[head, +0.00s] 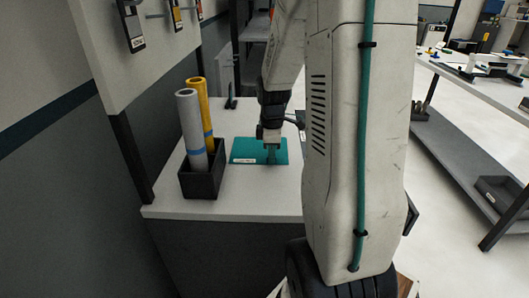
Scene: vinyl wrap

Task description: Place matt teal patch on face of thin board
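A flat teal sheet (243,148) with a small white label lies on the light worktop; the label is too small to read. My gripper (271,146) points down over the right half of this sheet. A narrow teal shape (271,157) shows right under the gripper tip. I cannot tell whether it is a separate patch or part of the sheet, or whether the fingers are open or shut. My arm hides the worktop to the right of the sheet. I cannot make out the thin board for certain.
A black box (203,182) holding a grey roll (191,125) and a yellow roll (199,100) stands left of the sheet. A wall panel (130,40) with hanging tools is at upper left. The worktop (235,200) is bare in front. A shelved bench (470,120) stands at right.

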